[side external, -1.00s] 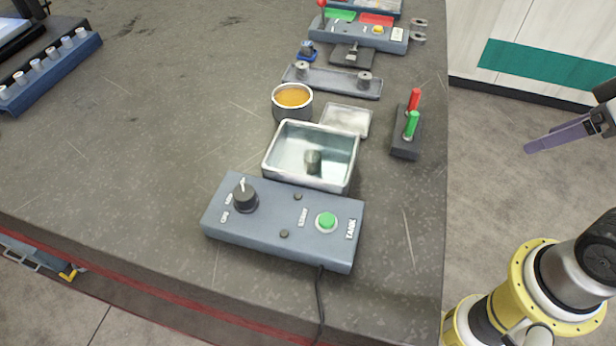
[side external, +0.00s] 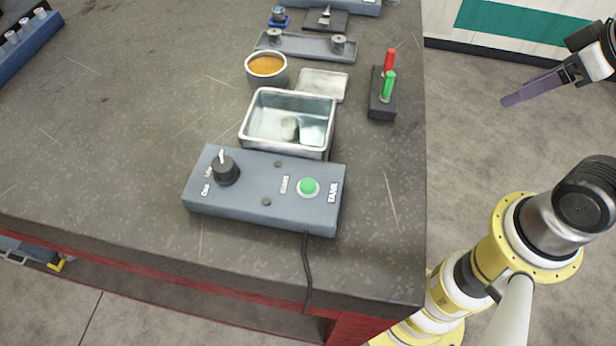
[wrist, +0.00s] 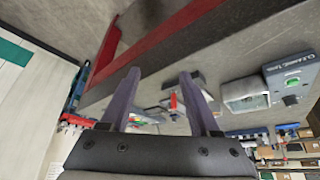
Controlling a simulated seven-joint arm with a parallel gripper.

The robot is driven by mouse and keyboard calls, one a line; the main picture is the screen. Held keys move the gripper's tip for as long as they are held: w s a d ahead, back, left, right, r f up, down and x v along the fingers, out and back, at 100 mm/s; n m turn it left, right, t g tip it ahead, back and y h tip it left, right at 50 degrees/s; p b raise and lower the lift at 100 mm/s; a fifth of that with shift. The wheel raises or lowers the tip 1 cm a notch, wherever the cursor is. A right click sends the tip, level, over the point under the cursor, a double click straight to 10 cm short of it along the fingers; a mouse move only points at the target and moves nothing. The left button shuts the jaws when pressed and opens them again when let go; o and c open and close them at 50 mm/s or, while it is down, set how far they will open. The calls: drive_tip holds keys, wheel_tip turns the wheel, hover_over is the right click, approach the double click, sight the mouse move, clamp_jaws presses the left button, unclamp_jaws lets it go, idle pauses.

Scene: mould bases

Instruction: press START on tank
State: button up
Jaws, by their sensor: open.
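The TANK panel (side external: 250,212) is a blue-grey box near the table's front edge in the side view. It carries a round green button (side external: 308,187) with a small label beside it, and a black knob (side external: 225,170) at its left. An open metal tank (side external: 242,135) sits directly behind it. My gripper (side external: 508,100) is off the table's right side, well apart from the panel. In the wrist view my gripper (wrist: 158,74) shows two purple fingers spread apart with nothing between them. A labelled panel with a green button (wrist: 290,100) is at that view's right edge.
A block with red and green levers (side external: 382,100) stands right of the tank. A cup of orange contents (side external: 267,66) and a flat metal tray (side external: 323,84) are behind the tank. A cable (side external: 308,265) hangs over the front edge. Bare table lies left of the panel.

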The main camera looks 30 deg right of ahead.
clamp_jaws()
idle(1.4)
